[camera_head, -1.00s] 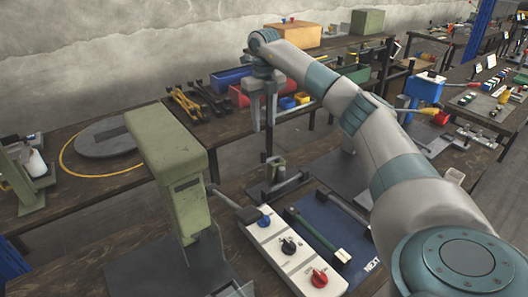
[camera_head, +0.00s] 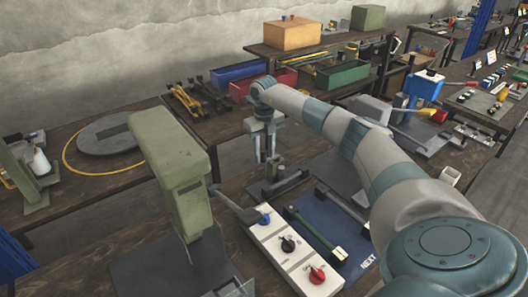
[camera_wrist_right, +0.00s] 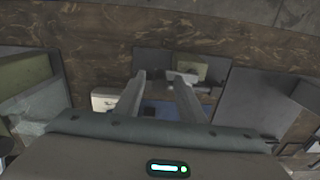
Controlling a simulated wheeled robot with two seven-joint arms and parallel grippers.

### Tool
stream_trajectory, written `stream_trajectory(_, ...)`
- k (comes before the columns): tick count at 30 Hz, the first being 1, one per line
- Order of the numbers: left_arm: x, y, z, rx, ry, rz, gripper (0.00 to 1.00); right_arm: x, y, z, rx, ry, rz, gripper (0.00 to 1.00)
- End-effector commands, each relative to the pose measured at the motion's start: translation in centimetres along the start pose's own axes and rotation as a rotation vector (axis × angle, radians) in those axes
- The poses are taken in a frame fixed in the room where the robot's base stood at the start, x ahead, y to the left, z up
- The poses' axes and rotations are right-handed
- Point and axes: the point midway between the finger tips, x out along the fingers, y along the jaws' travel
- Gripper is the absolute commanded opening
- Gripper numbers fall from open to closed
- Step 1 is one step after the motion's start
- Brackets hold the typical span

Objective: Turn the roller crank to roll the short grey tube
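My right gripper (camera_head: 265,158) points down above a small grey fixture (camera_head: 282,180) on the near bench. Its two fingers are apart with nothing seen between them. In the wrist view the open fingers (camera_wrist_right: 160,76) reach toward a grey-green block (camera_wrist_right: 189,66) and a pale grey piece by the right fingertip; I cannot tell whether they touch. The fixture may be the roller, but its crank and the short grey tube cannot be made out for sure. My left gripper is not in view.
A tall green press (camera_head: 171,150) stands left of the gripper. A white panel (camera_head: 268,235) with blue, black and red knobs lies in front, beside a blue mat (camera_head: 330,222) with a green bar. Red (camera_head: 240,92) and green (camera_head: 342,75) bins stand behind.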

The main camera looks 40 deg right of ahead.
Motion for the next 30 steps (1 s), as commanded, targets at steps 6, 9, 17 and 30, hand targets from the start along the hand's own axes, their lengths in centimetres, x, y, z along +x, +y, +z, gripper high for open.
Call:
stream_trajectory(6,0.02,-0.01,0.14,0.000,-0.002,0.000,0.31,0.02,0.01,0.00,0.000,0.000,0.000,0.34)
stream_trajectory(9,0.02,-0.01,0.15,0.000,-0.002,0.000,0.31,0.01,0.02,0.00,0.000,0.000,0.000,0.10)
stream_trajectory(17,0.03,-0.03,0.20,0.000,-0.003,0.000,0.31,0.00,0.00,0.02,0.002,0.000,0.000,0.00)
stream_trajectory(30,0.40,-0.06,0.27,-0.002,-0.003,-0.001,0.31,0.03,0.02,0.84,0.131,0.000,0.000,0.00)
